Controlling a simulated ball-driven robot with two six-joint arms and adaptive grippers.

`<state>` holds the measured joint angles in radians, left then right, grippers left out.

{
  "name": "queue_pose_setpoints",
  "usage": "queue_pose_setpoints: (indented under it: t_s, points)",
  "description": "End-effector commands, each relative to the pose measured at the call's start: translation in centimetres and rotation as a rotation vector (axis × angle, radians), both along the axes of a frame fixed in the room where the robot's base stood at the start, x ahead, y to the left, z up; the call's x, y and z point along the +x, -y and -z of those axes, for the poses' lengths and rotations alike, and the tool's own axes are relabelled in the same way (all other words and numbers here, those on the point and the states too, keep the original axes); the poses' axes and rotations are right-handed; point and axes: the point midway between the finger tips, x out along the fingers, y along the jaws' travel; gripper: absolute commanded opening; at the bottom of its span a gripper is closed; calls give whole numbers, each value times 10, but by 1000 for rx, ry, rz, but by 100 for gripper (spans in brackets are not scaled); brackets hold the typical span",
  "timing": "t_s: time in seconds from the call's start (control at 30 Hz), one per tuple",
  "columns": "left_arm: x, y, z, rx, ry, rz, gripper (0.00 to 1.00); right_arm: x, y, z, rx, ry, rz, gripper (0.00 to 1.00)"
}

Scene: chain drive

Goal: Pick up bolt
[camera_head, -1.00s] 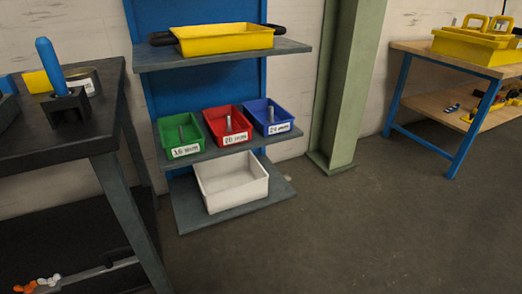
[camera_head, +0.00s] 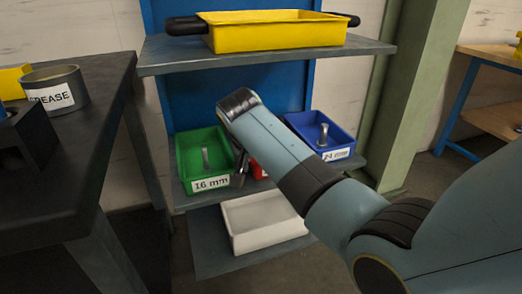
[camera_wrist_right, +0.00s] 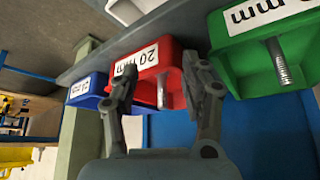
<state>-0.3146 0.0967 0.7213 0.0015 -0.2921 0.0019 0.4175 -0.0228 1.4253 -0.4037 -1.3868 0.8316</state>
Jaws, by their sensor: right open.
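A bolt (camera_wrist_right: 161,92) stands in the red bin (camera_wrist_right: 170,55) labelled 20 mm, seen in the right wrist view. Another bolt (camera_head: 205,158) stands in the green bin (camera_head: 190,153) labelled 16 mm, and a third (camera_head: 323,134) in the blue bin (camera_head: 340,132) labelled 24 mm. My right gripper (camera_wrist_right: 160,75) is open, its fingers on either side of the red bin's bolt in that picture; contact cannot be told. In the head view my right arm covers most of the red bin (camera_head: 258,170), and the right gripper (camera_head: 241,172) shows only partly. My left gripper is not in view.
The bins stand on a middle shelf (camera_head: 350,178). A yellow tray (camera_head: 275,36) sits on the shelf above, a white bin (camera_head: 258,228) on the one below. A dark table (camera_head: 105,120) with a grease tin (camera_head: 55,90) is at the left, a green column (camera_head: 410,80) at the right.

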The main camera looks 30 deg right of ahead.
Motion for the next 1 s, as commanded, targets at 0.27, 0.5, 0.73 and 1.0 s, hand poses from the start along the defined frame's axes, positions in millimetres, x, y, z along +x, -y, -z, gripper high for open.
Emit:
queue_pose_setpoints:
  t_s: [0.27,0.5,0.73,1.0]
  points:
    - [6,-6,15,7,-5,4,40,37,39,1,-4,6,1,46]
    - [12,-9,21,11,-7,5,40,58,60,0,-2,6,-1,46]
    - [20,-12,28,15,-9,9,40,77,81,2,-3,5,0,46]
    - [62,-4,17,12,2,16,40,91,96,22,-1,3,-1,46]
